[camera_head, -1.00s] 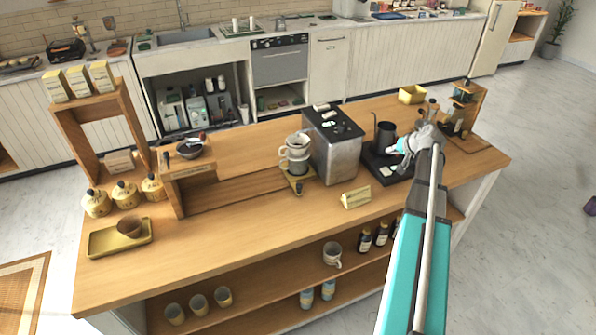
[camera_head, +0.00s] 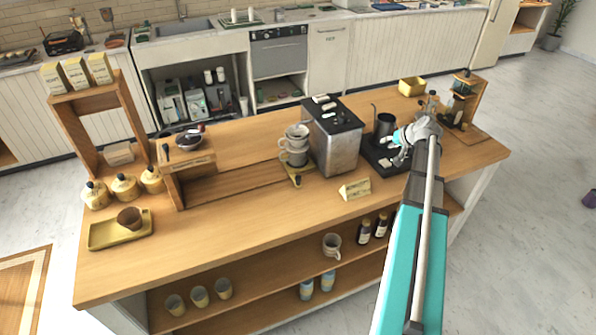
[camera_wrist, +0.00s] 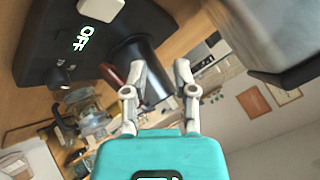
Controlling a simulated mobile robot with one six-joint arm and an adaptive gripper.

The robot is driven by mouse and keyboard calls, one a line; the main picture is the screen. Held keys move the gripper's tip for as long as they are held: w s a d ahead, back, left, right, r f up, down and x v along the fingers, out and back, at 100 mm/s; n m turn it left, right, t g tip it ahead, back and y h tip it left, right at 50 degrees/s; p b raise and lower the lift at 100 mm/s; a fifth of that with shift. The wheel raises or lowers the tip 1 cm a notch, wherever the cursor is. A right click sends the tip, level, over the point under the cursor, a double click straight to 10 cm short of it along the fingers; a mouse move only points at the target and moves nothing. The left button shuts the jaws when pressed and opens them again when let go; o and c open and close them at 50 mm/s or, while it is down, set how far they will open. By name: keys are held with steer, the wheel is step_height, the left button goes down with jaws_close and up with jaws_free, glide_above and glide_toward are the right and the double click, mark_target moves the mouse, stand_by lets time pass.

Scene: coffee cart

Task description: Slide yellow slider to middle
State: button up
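The yellow slider (camera_head: 293,170) is a small yellowish plate with a dark knob at its front, in the head view. It sits at the right end of the wooden track, just left of the coffee machine, with white cups (camera_head: 295,145) stacked over it. My gripper (camera_head: 399,143) is well to the right of the slider, near the black kettle (camera_head: 385,126). In the wrist view my gripper (camera_wrist: 160,66) has its two fingers apart with nothing clearly held; the dark kettle (camera_wrist: 133,55) shows beyond them. The slider cannot be made out in the wrist view.
The coffee machine (camera_head: 333,138) stands between my gripper and the slider. A yellow sign (camera_head: 355,190) stands in front of it. The wooden track (camera_head: 235,185) left of the slider looks clear. A bowl stand (camera_head: 188,160) is at its left end.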

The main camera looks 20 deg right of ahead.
steer(key=shift+o, duration=1.2)
steer(key=a+f+n+g+y, duration=0.1)
steer(key=a+n+g, duration=0.1)
steer(key=a, duration=1.3)
steer(key=shift+f+n+g+p, duration=0.3)
steer(key=shift+n+g+p, duration=0.1)
steer(key=shift+g+p, duration=0.1)
step_height(320, 180, up, 6)
steer(key=n+g+h+p, duration=0.3)
steer(key=n+g+p, duration=0.3)
steer(key=n+p, duration=0.25)
glide_above(298, 176)
steer(key=shift+s+f+m, duration=0.1)
steer(key=shift+s+m, duration=0.1)
steer(key=shift+m, duration=0.05)
steer(key=shift+f, duration=0.1)
step_height(298, 176, down, 14)
steer(key=b, duration=1.3)
steer(key=shift+r+b, duration=0.2)
steer(key=shift+b, duration=0.2)
steer(key=shift+c, duration=0.3)
jaws_close()
